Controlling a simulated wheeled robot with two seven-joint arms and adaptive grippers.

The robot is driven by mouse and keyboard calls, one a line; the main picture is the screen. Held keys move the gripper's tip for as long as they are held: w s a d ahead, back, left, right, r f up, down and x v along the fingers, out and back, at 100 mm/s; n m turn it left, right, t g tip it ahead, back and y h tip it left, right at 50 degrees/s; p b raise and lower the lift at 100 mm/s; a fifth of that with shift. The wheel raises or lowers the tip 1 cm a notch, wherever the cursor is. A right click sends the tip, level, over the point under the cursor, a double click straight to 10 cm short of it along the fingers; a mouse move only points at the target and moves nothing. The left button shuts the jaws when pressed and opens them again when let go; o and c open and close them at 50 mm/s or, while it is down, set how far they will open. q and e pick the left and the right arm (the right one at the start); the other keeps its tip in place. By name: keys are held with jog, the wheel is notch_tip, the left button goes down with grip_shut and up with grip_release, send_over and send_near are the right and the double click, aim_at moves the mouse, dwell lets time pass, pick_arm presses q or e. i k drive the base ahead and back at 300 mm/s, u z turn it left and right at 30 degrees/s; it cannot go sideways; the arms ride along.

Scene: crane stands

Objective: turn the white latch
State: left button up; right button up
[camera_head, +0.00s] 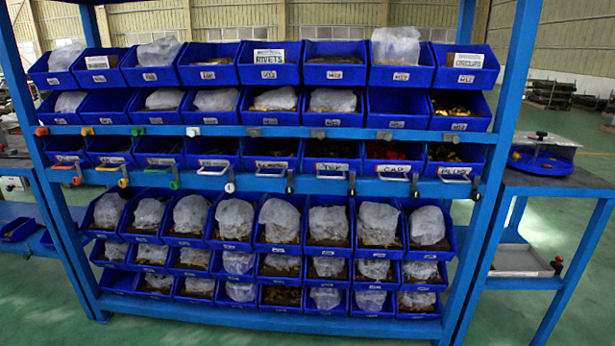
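A row of small latches with coloured ends sits along the middle blue rail of the rack. The white latch (229,187) has a round white end that hangs at the rail, just right of a pale handle (212,172). It is small in this view, so its exact angle is hard to tell. Neither of my grippers is in view, and nothing touches the latch.
Red (77,180), yellow (123,182) and green (174,184) ends hang left of the white one, and a dark one (289,188) hangs to its right. Blue bins (209,76) fill the rack (505,120) above and below. A blue side table (560,182) stands at right.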

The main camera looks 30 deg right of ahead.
aim_at(229, 187)
jog(key=z, duration=0.35)
jog(key=i, duration=1.25)
jog(key=u, duration=0.6)
